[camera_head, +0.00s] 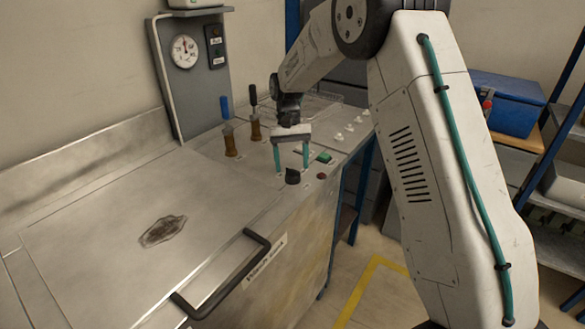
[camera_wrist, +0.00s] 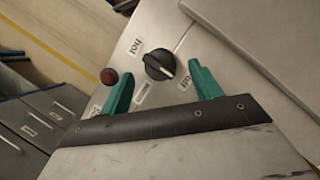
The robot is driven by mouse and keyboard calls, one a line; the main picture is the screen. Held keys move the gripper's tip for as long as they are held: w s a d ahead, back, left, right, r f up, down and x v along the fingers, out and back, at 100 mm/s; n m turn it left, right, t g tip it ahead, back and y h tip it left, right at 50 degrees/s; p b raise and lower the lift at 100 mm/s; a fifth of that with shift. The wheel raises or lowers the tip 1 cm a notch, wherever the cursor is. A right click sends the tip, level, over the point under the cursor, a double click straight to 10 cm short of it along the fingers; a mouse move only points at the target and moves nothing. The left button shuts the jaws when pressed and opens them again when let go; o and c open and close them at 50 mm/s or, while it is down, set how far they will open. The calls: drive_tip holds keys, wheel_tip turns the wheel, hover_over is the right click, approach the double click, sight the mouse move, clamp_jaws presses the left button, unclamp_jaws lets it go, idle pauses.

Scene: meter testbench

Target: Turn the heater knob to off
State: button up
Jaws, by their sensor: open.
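The heater knob (camera_head: 292,177) is a black round knob on the metal bench top, near the front edge. In the wrist view the knob (camera_wrist: 159,64) has a raised grip bar slanting from upper left to lower right, with a small pale mark at its lower right. A label reading "hot" (camera_wrist: 135,46) lies to its upper left and one reading "off" (camera_wrist: 184,82) to its lower right. My gripper (camera_head: 291,168) is open, its teal fingers pointing down above the knob. In the wrist view the fingertips (camera_wrist: 161,70) appear on either side of the knob, apart from it.
A red round button or lamp (camera_wrist: 109,76) sits beside the knob. Two brown-based handled tools (camera_head: 230,140) stand to the left. A large lid with a black handle (camera_head: 225,275) fills the bench's left. A gauge panel (camera_head: 185,52) stands behind.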

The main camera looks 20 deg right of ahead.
drive_tip(key=v, duration=0.5)
drive_tip(key=shift+r, duration=0.15)
drive_tip(key=s, duration=0.1)
drive_tip(key=s+f, duration=0.1)
drive_tip(key=s, duration=0.1)
drive_tip(key=shift+s+d+f, duration=0.2)
drive_tip(key=shift+s+f, duration=0.1)
drive_tip(key=shift+s, duration=0.1)
drive_tip(key=s+r+t, duration=0.2)
drive_tip(key=s+r, duration=0.2)
drive_tip(key=s, duration=0.8)
drive_tip(key=s+d+r+n+t, duration=0.1)
drive_tip(key=s+r, duration=0.3)
drive_tip(key=s, duration=0.9)
drive_tip(key=s+d+r+t, duration=0.1)
drive_tip(key=s+r, duration=0.3)
drive_tip(key=s, duration=0.9)
drive_tip(key=shift+d+r+n+t+h, duration=0.2)
drive_tip(key=shift+n+t+h, duration=0.1)
drive_tip(key=shift+t, duration=0.6)
